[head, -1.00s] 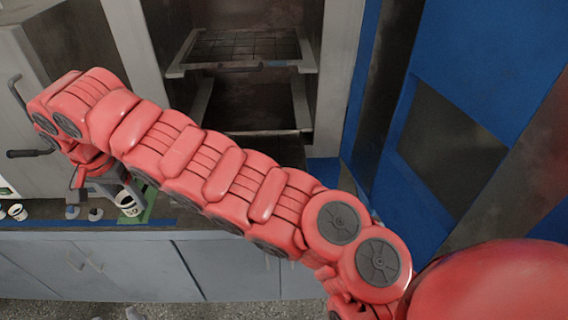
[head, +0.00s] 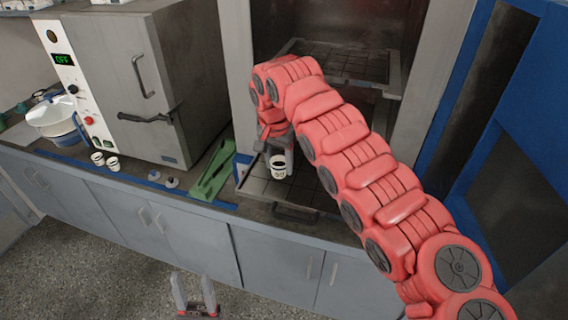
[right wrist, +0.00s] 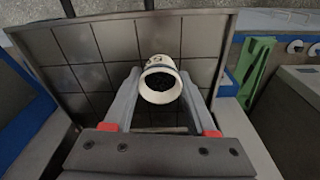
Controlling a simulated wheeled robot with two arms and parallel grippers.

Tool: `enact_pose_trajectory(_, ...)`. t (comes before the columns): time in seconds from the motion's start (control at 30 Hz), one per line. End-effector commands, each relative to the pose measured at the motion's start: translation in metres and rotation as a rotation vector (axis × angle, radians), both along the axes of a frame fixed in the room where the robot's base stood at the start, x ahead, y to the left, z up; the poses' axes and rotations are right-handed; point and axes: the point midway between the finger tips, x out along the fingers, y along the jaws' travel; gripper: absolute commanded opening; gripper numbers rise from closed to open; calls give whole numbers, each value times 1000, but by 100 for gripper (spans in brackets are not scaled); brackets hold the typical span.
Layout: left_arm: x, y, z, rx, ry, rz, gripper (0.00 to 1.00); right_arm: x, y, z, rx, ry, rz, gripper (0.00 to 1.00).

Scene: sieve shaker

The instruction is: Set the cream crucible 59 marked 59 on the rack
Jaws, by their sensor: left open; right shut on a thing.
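The cream crucible (head: 279,170) is a small cup with a dark inside and a dark mark on its side, too small to read surely. My right gripper (head: 277,152) is shut on it. In the right wrist view the crucible (right wrist: 152,68) sits upright between the two fingers (right wrist: 160,95). It is over the gridded rack (head: 256,187), which juts from the open chamber; I cannot tell whether it touches. The rack (right wrist: 85,45) also shows beneath it in the right wrist view. My left gripper (head: 194,296) is open and empty, low in front of the cabinets.
An upper shelf (head: 345,66) is above the rack. Chamber walls flank it.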

Motion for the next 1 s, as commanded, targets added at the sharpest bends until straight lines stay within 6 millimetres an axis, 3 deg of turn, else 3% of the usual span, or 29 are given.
enact_pose_trajectory(0.2,0,0,12,0,0,0,50,10,-11,-4,0,1,3,0)
enact_pose_trajectory(0.4,0,0,32,0,0,0,50,9,-11,-29,-1,6,2,0)
enact_pose_trajectory(0.8,0,0,24,0,0,0,50,10,-10,-42,2,-2,2,0)
enact_pose_trajectory(0.83,0,0,26,0,0,0,50,10,-10,-40,2,-2,2,62)
enact_pose_trajectory(0.97,0,0,26,0,0,0,50,10,-10,-40,1,-2,2,85)
enact_pose_trajectory(1.0,0,0,26,0,0,0,50,10,-10,-40,1,-2,2,87)
